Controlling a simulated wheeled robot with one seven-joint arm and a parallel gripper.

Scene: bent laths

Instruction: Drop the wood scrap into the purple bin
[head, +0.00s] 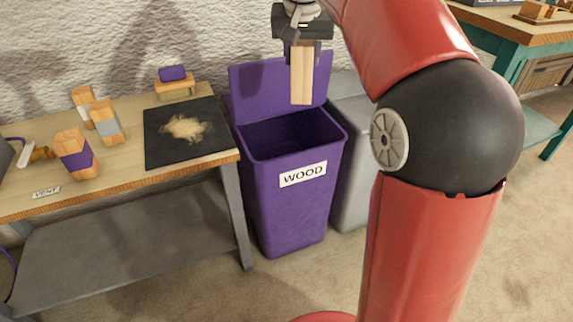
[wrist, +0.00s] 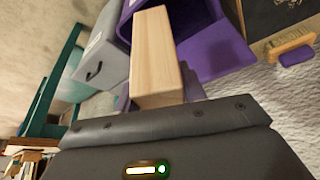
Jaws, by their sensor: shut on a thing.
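The wood scrap (head: 302,78) is a pale, straight-sided block. My gripper (head: 301,45) is shut on its upper end, and the block hangs down, roughly upright. In the head view it shows in front of the raised lid of the purple bin (head: 292,205), above the bin's opening. The bin stands open and has a white label reading WOOD. In the wrist view the wood scrap (wrist: 156,55) juts out from my gripper (wrist: 160,105), with the purple bin (wrist: 205,45) beyond it. The fingertips are mostly hidden in both views.
A grey bin (head: 350,195) stands close on the purple bin's right. A green-framed bench (head: 510,55) is at the far right. Floor is clear in front.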

